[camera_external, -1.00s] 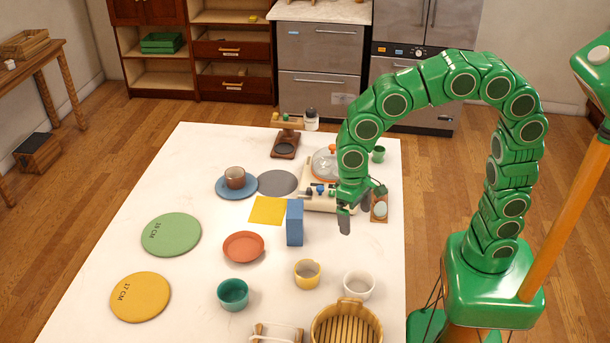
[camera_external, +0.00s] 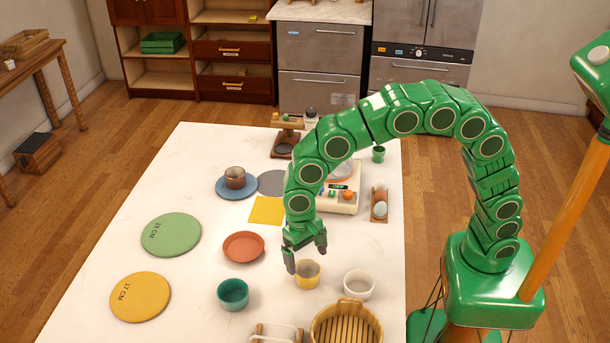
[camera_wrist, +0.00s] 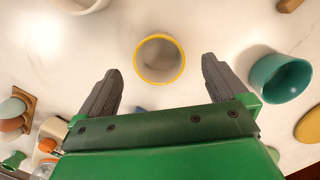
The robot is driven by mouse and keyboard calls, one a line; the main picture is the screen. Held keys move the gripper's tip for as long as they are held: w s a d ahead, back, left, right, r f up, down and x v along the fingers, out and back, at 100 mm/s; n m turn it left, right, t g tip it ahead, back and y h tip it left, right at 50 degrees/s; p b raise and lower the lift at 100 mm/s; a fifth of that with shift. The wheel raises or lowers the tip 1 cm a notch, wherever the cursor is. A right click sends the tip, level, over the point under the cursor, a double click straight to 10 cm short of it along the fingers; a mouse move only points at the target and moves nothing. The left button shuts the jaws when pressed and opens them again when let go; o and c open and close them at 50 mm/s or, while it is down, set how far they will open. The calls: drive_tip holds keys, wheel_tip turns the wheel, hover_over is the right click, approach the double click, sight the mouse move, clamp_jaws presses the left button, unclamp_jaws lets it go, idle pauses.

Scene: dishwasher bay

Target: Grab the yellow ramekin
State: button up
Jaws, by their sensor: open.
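The yellow ramekin (camera_external: 307,274) stands upright on the white table, between the teal cup and the white ramekin. In the wrist view the ramekin (camera_wrist: 159,59) shows from above as a yellow rim around a pale inside, ahead of my fingertips and between their lines. My gripper (camera_external: 305,256) is open and empty, just behind and above the ramekin in the external view. Its two dark fingers (camera_wrist: 160,66) are spread wide in the wrist view, and neither appears to touch the ramekin.
A teal cup (camera_external: 233,294) stands left of the ramekin and a white ramekin (camera_external: 359,284) right of it. A slatted wooden basket (camera_external: 347,325) is at the front. A terracotta dish (camera_external: 243,247) lies behind left. Bare table lies around the yellow ramekin.

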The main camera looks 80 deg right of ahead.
sight(307, 270)
drive_tip(key=shift+s+f, duration=0.15)
drive_tip(key=shift+f, duration=3)
drive_tip(key=c, duration=1.1)
drive_tip(key=shift+r, duration=0.1)
